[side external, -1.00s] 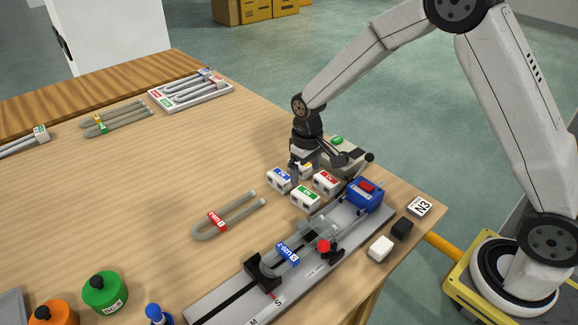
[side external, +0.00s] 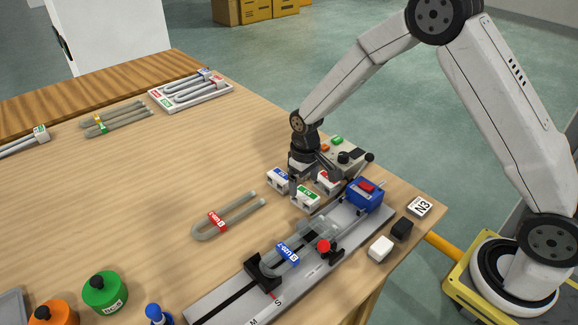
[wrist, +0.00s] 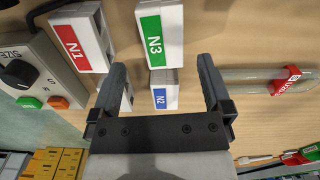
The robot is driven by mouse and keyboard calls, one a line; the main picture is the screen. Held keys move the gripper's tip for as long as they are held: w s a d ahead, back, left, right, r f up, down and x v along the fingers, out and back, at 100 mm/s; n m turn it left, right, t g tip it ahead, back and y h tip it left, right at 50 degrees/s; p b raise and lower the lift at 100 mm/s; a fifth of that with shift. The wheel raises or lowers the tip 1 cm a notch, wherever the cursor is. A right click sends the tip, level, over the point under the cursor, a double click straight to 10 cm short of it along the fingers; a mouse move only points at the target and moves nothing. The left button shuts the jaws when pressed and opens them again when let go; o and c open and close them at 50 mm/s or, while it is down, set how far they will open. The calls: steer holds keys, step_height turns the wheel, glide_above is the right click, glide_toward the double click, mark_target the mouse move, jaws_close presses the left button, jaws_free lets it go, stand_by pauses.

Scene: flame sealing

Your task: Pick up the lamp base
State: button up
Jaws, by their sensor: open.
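Several white lamp bases with coloured labels stand close together on the table. The blue-labelled N2 base (wrist: 165,91) is between my fingers in the wrist view, and also shows in the side view (side external: 277,181). The green-labelled N3 base (wrist: 160,34) is just beyond it, and shows in the side view (side external: 306,198). The red-labelled N1 base (wrist: 82,41) is at the wrist view's left. A further white block (wrist: 126,98) is partly hidden by my left finger. My gripper (wrist: 161,75) is open and empty, low over the group; it also shows in the side view (side external: 314,181).
The control box (side external: 348,157) is close behind the group. The grey rail fixture (side external: 330,263) with a blue block (side external: 365,194) lies in front. A U-shaped tube with a red tag (side external: 217,221) lies to the left.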

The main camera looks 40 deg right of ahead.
mark_target(302, 192)
steer(key=shift+a+f, duration=0.2)
steer(key=shift+f, duration=1.95)
jaws_close()
steer(key=shift+r, duration=0.15)
steer(key=shift+r, duration=0.75)
steer(key=s+r, duration=1.1)
steer(key=s, duration=0.3)
steer(key=shift+d, duration=0.4)
